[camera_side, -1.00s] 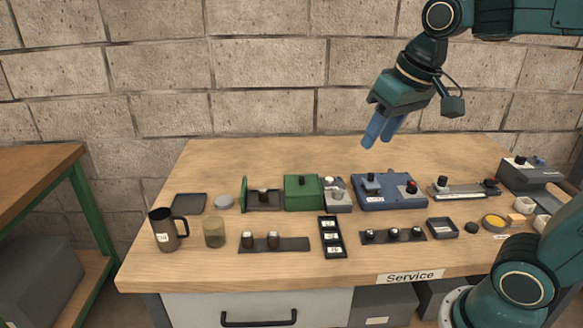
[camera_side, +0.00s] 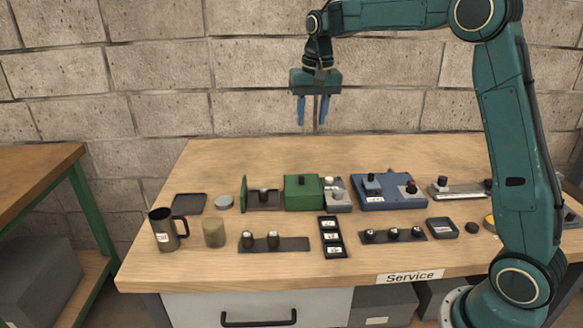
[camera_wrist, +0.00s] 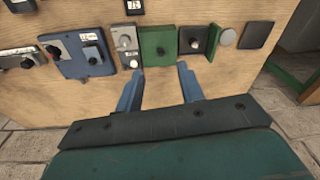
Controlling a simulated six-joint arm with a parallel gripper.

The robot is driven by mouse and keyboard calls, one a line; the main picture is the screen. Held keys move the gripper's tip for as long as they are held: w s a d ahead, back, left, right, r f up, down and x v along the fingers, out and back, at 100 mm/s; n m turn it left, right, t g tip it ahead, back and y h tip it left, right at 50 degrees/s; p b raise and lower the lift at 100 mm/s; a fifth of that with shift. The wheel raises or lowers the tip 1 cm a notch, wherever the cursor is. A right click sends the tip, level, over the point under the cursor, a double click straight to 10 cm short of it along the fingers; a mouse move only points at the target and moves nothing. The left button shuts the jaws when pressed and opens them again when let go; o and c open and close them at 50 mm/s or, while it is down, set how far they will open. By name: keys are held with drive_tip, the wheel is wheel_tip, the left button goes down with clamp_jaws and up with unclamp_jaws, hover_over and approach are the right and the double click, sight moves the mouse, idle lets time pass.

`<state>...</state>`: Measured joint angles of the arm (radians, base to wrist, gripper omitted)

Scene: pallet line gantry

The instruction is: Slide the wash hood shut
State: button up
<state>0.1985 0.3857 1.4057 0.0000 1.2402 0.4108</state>
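The wash hood is a green box (camera_side: 303,195) with a dark knob on top, standing mid-bench. To its left is an open dark bay (camera_side: 263,200) holding a small dark-topped piece, ended by an upright green plate (camera_side: 243,194). The gap between hood and plate is uncovered. In the wrist view the green hood (camera_wrist: 152,44) lies ahead of the fingers, with the bay (camera_wrist: 193,42) and green plate (camera_wrist: 214,42) to its right. My gripper (camera_side: 312,120) is open and empty, pointing down high above the bench's back part; its blue fingers are apart in the wrist view (camera_wrist: 160,74).
A grey fixture (camera_side: 338,197) stands close at the hood's right, then a blue unit (camera_side: 388,191). A grey disc (camera_side: 223,202) and a dark square pad (camera_side: 189,204) lie left of the plate. Mug, jar and small racks stand in front. The bench's back strip is clear.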

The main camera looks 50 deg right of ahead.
drive_tip(key=m+g, duration=0.1)
drive_tip(key=m, duration=0.1)
hover_over(302, 176)
wheel_tip(302, 176, down, 8)
drive_tip(key=shift+a+r, duration=0.1)
drive_tip(key=shift+r, duration=0.1)
drive_tip(key=shift+f, duration=0.15)
wheel_tip(302, 176, down, 14)
drive_tip(key=shift+r, duration=0.25)
clamp_jaws()
